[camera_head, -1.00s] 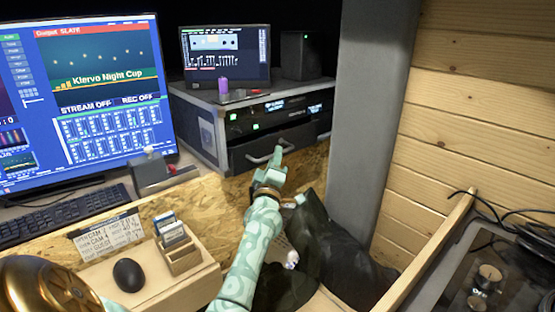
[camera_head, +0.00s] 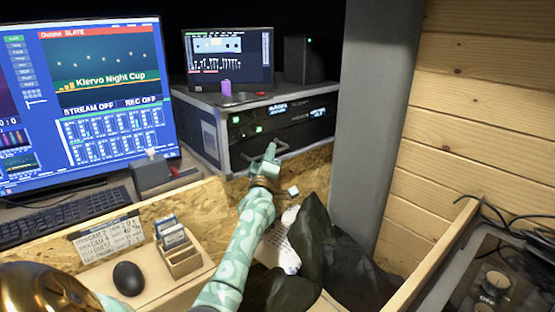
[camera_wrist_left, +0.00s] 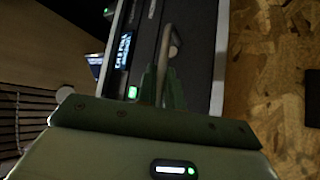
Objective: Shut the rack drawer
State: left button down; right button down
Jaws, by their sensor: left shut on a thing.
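The rack (camera_head: 210,105) stands at the back, right of the large monitor. Its drawer (camera_head: 300,138) is the dark panel low on its front, below the lit units. The drawer front looks about level with the rack face, but my gripper hides part of it. My left gripper (camera_head: 269,153) is shut on the drawer's handle (camera_head: 252,158). In the left wrist view the grey handle bar (camera_wrist_left: 174,42) runs between the fingers of my left gripper (camera_wrist_left: 163,88). My right gripper is not in view.
The rack carries a small screen (camera_head: 230,58), a dark box (camera_head: 303,60) and a purple object (camera_head: 226,87). A grey pillar (camera_head: 368,110) stands to the right. A card box (camera_head: 182,262) and a mouse (camera_head: 128,278) are at the front left.

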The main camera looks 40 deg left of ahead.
pick_arm(q)
jog(key=shift+a, duration=0.35)
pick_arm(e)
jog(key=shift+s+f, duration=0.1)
pick_arm(q)
jog(key=c, duration=1.6)
grip_release()
jog(key=shift+o, duration=0.3)
jog(key=shift+a, duration=0.15)
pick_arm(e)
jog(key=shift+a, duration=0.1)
